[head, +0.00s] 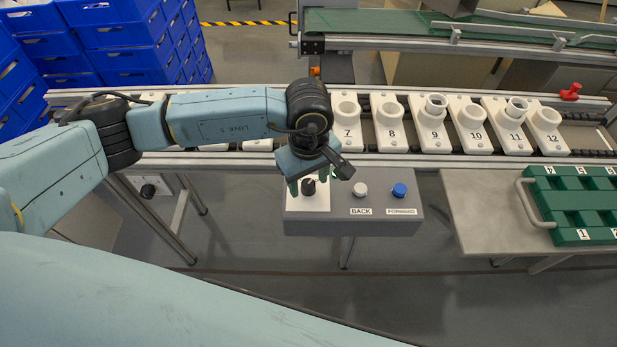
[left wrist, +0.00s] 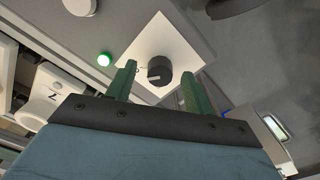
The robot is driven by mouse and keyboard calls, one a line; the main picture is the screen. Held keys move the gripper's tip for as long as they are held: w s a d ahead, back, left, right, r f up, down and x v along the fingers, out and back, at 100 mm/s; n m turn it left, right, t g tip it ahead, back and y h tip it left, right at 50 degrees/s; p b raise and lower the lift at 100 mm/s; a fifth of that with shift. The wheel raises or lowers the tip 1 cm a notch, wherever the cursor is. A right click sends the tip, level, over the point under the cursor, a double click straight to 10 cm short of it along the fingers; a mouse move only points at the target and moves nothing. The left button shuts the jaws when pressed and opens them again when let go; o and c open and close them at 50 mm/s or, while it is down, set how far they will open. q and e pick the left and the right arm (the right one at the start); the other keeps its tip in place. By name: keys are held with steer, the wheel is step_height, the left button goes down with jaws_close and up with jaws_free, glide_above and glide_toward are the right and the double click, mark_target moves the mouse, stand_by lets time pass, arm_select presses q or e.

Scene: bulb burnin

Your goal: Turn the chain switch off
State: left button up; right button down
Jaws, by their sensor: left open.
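A black rotary knob (head: 308,187) sits on a white plate (head: 296,203) at the left end of the grey control box (head: 338,220). I take it as the chain switch; its label is not legible. My left gripper (head: 308,182) is open just above the knob in the head view. In the left wrist view the knob (left wrist: 159,70) shows between the two green fingertips, with a light pointer mark on its face. I cannot tell whether the fingers touch it. A lit green lamp (left wrist: 104,59) is beside the plate. My right gripper is not in view.
A white BACK button (head: 360,189) and a blue FORWARD button (head: 399,190) are right of the knob. Behind runs a conveyor with numbered white holders (head: 391,137). Another knob (head: 148,190) is under the conveyor at left. A green tray (head: 580,205) lies on the right table.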

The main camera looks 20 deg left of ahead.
arm_select(q)
steer(key=c, duration=1)
steer(key=shift+o, duration=0.2)
